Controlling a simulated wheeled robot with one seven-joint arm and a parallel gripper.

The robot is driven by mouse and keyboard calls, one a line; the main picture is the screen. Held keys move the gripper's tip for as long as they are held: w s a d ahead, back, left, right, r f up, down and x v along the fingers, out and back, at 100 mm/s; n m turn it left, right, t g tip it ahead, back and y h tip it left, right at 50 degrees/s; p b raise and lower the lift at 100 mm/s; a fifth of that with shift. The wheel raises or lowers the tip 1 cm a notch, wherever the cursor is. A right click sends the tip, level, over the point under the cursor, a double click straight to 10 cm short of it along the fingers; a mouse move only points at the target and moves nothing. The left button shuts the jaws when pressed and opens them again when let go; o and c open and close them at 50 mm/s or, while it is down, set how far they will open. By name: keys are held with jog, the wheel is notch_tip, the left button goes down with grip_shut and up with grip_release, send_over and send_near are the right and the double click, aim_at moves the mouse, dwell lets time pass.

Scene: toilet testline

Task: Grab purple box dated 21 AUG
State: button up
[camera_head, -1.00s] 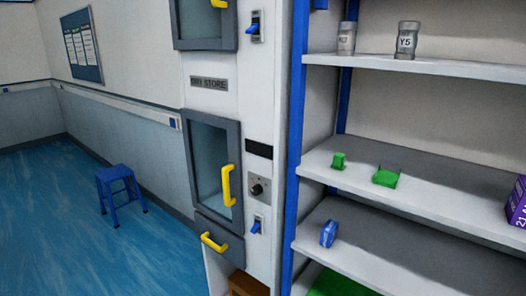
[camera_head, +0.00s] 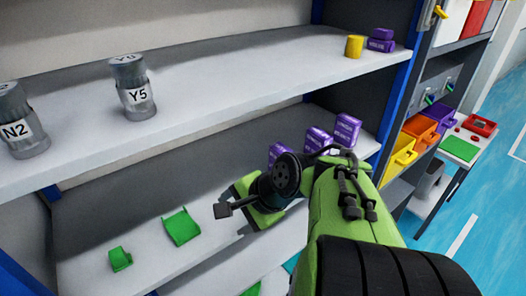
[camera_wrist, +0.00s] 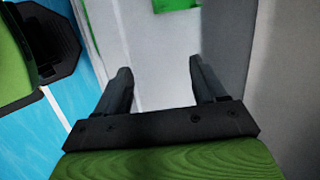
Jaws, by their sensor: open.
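Three purple boxes stand on the middle shelf (camera_head: 92,243) in the head view: a left one (camera_head: 276,153) partly behind my arm, a middle one (camera_head: 318,138) and a right one (camera_head: 347,129). Their white print is too small to read a date. My gripper (camera_head: 238,217) is in front of the middle shelf, left of and nearer than the three boxes. In the wrist view its two dark fingers (camera_wrist: 160,82) are apart with nothing between them.
Grey jars Y5 (camera_head: 134,88) and N2 (camera_head: 22,120) and a yellow cylinder (camera_head: 354,46) stand on the upper shelf. Green pieces (camera_head: 182,227) sit left on the middle shelf. A blue upright (camera_head: 398,88) bounds the shelves at right; coloured bins (camera_head: 422,129) are beyond.

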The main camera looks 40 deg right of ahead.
jog(key=s+d+r+m+t+h, duration=0.1)
jog(key=s+d+m+t+h, duration=0.2)
jog(key=d+m, duration=0.65)
jog(key=s+d+r+m+t, duration=0.25)
jog(key=s+d+m, duration=0.25)
jog(key=d+m, duration=0.45)
jog(key=shift+t, duration=0.35)
jog(key=x, duration=1.1)
jog(key=d+x, duration=0.1)
jog(key=x, duration=0.4)
jog(key=shift+w+f, duration=0.1)
jog(key=shift+w, duration=0.15)
jog(key=shift+s+a, duration=0.1)
jog(key=shift+s, duration=0.05)
jog(key=shift+c, duration=1.1)
jog(key=c, duration=0.9)
